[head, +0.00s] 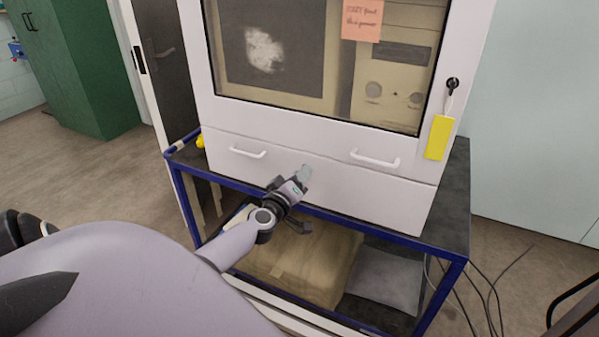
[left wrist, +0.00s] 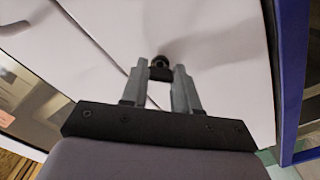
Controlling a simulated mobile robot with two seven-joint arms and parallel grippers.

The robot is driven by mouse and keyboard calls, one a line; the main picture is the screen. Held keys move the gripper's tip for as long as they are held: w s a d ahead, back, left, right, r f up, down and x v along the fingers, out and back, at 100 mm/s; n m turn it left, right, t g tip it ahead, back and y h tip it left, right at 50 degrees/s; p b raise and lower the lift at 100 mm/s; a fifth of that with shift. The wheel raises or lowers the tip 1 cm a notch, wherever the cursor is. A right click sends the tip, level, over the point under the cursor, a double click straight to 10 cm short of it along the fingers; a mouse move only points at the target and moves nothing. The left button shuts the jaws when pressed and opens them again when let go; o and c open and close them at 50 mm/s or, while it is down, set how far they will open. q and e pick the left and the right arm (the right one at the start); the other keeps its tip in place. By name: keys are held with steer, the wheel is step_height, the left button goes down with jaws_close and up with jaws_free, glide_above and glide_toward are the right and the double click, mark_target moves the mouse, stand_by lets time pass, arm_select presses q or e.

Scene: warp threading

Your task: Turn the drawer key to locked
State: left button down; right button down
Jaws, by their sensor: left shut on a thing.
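The white drawer (head: 325,175) lies below the glass door of the cabinet and looks closed. My left gripper (head: 303,174) is at the middle of the drawer front, between its two white handles. In the left wrist view, the gripper (left wrist: 160,75) is shut on a small black key (left wrist: 160,72) at a dark round lock (left wrist: 161,60) in the white front. In the head view the gripper hides the key and lock. The key's exact angle is hard to tell.
Another black key (head: 452,84) with a yellow tag (head: 438,138) hangs at the glass door's right frame. The blue-framed cart (head: 456,262) carries the cabinet, with a cardboard box (head: 325,262) on its lower shelf. Cables lie at the right.

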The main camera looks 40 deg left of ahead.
arm_select(q)
steer(key=n, duration=0.8)
steer(key=shift+n, duration=0.4)
stand_by(0.4)
steer(key=c, duration=0.8)
jaws_free()
steer(key=shift+c, duration=0.2)
steer(key=p+v, duration=0.1)
steer(key=v, duration=0.6)
